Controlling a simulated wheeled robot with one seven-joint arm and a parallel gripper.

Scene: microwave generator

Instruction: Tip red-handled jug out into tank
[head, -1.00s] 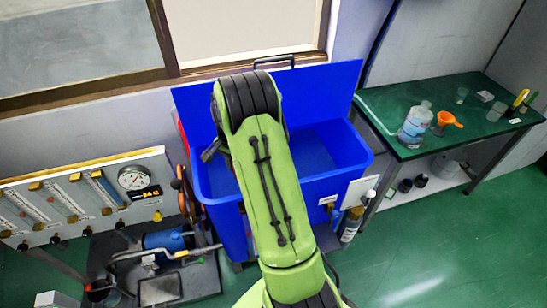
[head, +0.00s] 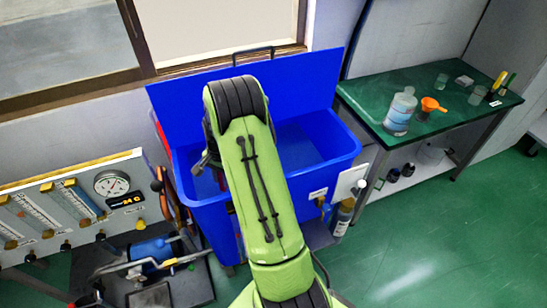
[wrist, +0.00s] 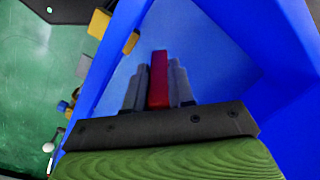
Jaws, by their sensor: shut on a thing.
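The blue tank (head: 345,150) stands open below the window, with its lid raised at the back. My green arm reaches over its front rim and hides part of its inside. In the wrist view, the tank's blue wall (wrist: 255,35) surrounds my gripper (wrist: 157,85). The gripper is shut on the red handle (wrist: 158,75) of the jug, which stands between the two grey fingers. The jug's body is hidden in both views, so I cannot tell its tilt or contents. In the head view my gripper is hidden behind the arm.
A green table (head: 440,125) at the right holds a large clear bottle (head: 400,112), an orange funnel (head: 432,105) and small cups. A gauge panel (head: 70,205) and a low pump unit (head: 155,265) stand at the left. Green floor is clear at the lower right.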

